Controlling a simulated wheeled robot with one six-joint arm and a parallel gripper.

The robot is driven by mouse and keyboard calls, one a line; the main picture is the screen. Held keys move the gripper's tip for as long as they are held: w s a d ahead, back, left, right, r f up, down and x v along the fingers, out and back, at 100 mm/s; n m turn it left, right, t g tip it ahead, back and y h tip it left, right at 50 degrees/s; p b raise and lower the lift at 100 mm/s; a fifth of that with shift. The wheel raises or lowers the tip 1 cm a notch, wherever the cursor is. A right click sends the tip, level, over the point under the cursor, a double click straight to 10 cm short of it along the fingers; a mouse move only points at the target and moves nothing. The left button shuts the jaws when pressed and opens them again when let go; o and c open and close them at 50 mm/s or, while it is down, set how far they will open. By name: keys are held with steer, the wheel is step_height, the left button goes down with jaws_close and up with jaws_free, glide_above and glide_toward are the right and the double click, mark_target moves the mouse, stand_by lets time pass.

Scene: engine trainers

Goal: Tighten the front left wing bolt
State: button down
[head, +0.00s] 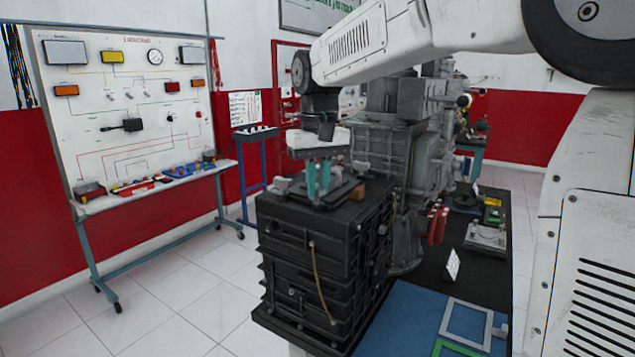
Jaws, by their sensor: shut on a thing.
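My gripper (318,192) points down over a dark plate (337,196) on top of the black ribbed housing (310,262). Its two teal fingers are close together and shut on a small part at the plate, seemingly a wing bolt. That part is mostly hidden by the fingers, so its shape and how far it is screwed in cannot be told. A pale grey wing bolt (282,186) shows at the plate's left side, apart from the fingers. Another pale wing-shaped part (360,167) stands to the right behind the fingers.
A grey engine block (385,150) rises close behind the housing. A thin tan cable or dipstick (318,280) hangs down the housing's front. Red parts (437,224) and a white card (452,266) are on the dark bench to the right. A training board (125,120) stands left, with open floor between.

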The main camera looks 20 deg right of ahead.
mark_target(318, 186)
steer(key=m, duration=0.5)
steer(key=shift+m, duration=0.3)
steer(key=m, duration=0.5)
steer(key=shift+m, duration=0.3)
steer(key=c, duration=1.4)
jaws_free()
step_height(318, 186, up, 8)
steer(key=shift+f, duration=0.1)
